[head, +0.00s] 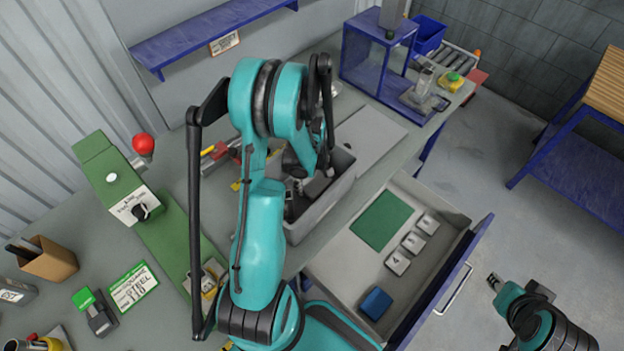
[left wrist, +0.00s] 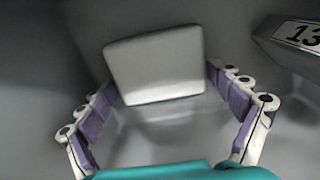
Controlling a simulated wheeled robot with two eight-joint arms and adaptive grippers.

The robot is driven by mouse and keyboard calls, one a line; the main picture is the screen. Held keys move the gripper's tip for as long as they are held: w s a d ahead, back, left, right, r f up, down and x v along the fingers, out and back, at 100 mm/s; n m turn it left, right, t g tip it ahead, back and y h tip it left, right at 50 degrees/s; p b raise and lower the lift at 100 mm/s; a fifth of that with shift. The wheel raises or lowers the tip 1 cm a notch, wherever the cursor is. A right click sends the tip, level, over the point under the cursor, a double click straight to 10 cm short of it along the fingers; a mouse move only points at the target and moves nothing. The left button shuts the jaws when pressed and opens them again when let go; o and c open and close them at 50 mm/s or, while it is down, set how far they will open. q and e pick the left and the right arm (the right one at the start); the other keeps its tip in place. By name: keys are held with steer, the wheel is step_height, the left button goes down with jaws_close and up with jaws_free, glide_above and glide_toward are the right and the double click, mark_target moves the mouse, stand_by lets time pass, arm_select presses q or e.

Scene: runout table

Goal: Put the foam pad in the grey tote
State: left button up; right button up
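The grey tote (head: 332,203) stands on the table, partly hidden behind my left arm. My left gripper (head: 318,172) is over or in the tote, with its fingers mostly hidden in the head view. In the left wrist view the gripper (left wrist: 163,84) has its purple-padded fingers spread on either side of a pale grey square piece (left wrist: 155,65). I cannot tell whether they touch it, or for certain that it is the foam pad. A blue pad-like block (head: 376,303) lies in the open drawer. My right gripper (head: 495,282) hangs at the lower right, its fingers too small to read.
The open drawer (head: 345,262) also holds a green mat (head: 382,220) and several numbered grey blocks (head: 413,243). A green machine with a red knob (head: 143,144) stands left of my arm. A piece marked 13 (left wrist: 298,36) sits close to the right finger. A blue frame (head: 372,58) stands behind.

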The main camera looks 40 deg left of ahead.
mark_target(312, 180)
stand_by(0.3)
arm_select(q)
steer(key=shift+r, duration=0.2)
step_height(312, 180, up, 11)
steer(key=p, duration=0.3)
steer(key=s+d+r+m+t, duration=0.3)
steer(key=d+r+m, duration=0.4)
steer(key=d+m, duration=0.1)
steer(key=s+d+r+m+t, duration=0.4)
steer(key=d+r+m, duration=0.4)
steer(key=d, duration=0.3)
steer(key=shift+s+d+r+m, duration=0.15)
steer(key=shift+s+d+m, duration=0.15)
steer(key=shift+m, duration=0.5)
